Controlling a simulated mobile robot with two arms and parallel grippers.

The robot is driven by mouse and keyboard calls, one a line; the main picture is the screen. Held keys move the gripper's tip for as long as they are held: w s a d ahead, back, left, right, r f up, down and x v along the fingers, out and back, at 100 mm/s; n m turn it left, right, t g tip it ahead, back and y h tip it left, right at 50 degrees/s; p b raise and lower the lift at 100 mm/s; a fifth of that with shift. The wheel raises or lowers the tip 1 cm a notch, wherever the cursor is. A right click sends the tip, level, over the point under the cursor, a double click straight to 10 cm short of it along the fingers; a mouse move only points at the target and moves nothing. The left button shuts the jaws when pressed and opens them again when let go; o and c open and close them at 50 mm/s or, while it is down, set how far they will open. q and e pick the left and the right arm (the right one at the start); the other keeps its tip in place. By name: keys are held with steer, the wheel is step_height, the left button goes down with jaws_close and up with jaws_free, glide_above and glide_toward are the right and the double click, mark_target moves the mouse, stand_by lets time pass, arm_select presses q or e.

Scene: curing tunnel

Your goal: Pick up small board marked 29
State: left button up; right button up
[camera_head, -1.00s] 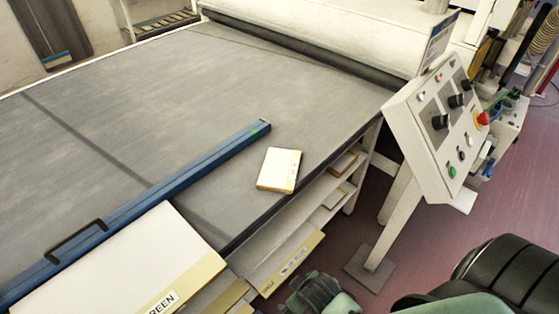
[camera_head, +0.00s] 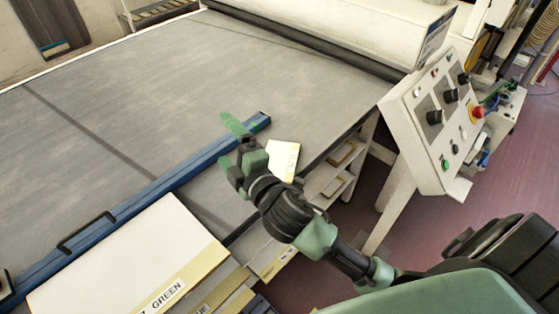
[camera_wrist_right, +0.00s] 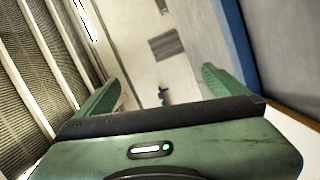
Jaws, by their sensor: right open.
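A small pale board (camera_head: 284,157) lies flat on the grey belt near its right edge, beside the end of the blue bar. My right arm now partly covers it in the head view, and no marking on it is legible. My right gripper (camera_head: 223,139) is open and empty, over the blue bar to the left of the board, with its fingers pointing left. In the right wrist view the two green fingers (camera_wrist_right: 160,88) stand wide apart with nothing between them; the board is not seen there. My left gripper is out of view.
The blue bar (camera_head: 150,195) with a black handle crosses the belt (camera_head: 120,100). A large board labelled GREEN (camera_head: 125,255) lies at the front. Shelves with boards (camera_head: 335,180) sit under the belt edge. A control box (camera_head: 435,125) stands at right.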

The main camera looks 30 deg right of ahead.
steer(key=w+a+r+n+t+y, duration=0.2)
steer(key=a+r+n+y, duration=0.65)
steer(key=n, duration=0.35)
steer(key=s+a+f+n+g+y, duration=0.25)
steer(key=a+n+g+y, duration=0.6)
steer(key=n, duration=1.05)
steer(key=n+g+h, duration=1)
steer(key=n+h, duration=0.6)
glide_above(280, 159)
steer(key=a, duration=1)
steer(key=f, duration=1.5)
steer(key=shift+s+a, duration=0.1)
steer(key=shift+s, duration=0.1)
steer(key=d+h, duration=0.1)
steer(key=d, duration=0.2)
steer(key=d+r+h, duration=0.1)
steer(key=d, duration=0.2)
steer(key=d+h, duration=0.1)
steer(key=d, duration=0.2)
steer(key=shift+w+d+r+g, duration=0.1)
steer(key=shift+d+r+g, duration=0.15)
steer(key=shift+g, duration=0.1)
steer(key=shift+d+f, duration=0.2)
steer(key=shift+d, duration=0.1)
step_height(280, 159, down, 6)
steer(key=p, duration=0.3)
steer(key=shift+f+p, duration=0.2)
steer(key=shift+p, duration=0.2)
steer(key=shift+f, duration=0.4)
steer(key=c, duration=1.2)
